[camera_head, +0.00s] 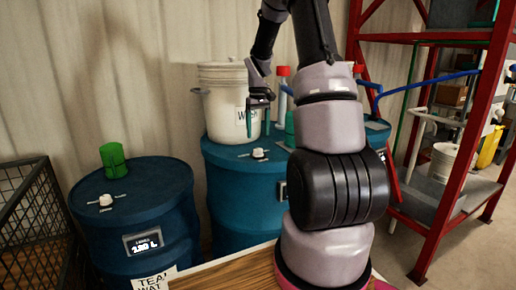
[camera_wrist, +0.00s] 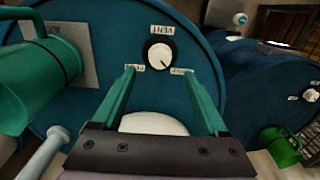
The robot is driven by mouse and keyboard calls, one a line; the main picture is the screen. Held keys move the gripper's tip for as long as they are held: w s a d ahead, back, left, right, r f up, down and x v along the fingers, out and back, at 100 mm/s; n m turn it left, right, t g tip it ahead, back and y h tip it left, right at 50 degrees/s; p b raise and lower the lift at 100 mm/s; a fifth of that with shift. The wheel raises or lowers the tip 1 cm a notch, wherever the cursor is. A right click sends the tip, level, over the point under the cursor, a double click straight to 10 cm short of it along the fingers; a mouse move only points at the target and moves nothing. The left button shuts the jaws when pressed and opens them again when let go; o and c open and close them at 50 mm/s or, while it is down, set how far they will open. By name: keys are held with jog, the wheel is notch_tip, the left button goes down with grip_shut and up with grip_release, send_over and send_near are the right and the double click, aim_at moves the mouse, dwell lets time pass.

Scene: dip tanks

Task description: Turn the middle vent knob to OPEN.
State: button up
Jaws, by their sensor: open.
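The middle vent knob (camera_head: 259,153) is a small white knob on top of the middle blue drum (camera_head: 225,200). In the wrist view the knob (camera_wrist: 159,54) is white with a dark rim and a dark mark toward the lower right. A VENT label (camera_wrist: 162,30) is beside it, with two smaller labels near my fingertips, too small and partly covered to read. My gripper (camera_head: 258,136) is open and empty, pointing down above the knob. In the wrist view its teal fingers (camera_wrist: 159,71) are spread, with the knob just beyond the gap between their tips; contact cannot be told.
A white bucket (camera_head: 222,95) stands behind my gripper. A teal jug (camera_wrist: 38,88) sits on a grey plate on the drum. The left drum (camera_head: 140,200) has its own knob (camera_head: 106,200) and a green cup (camera_head: 113,160). A red shelf rack (camera_head: 455,175) stands right.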

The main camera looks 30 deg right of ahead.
aim_at(258, 149)
notch_tip(258, 149, down, 7)
jog(key=shift+f, duration=0.15)
grip_shut()
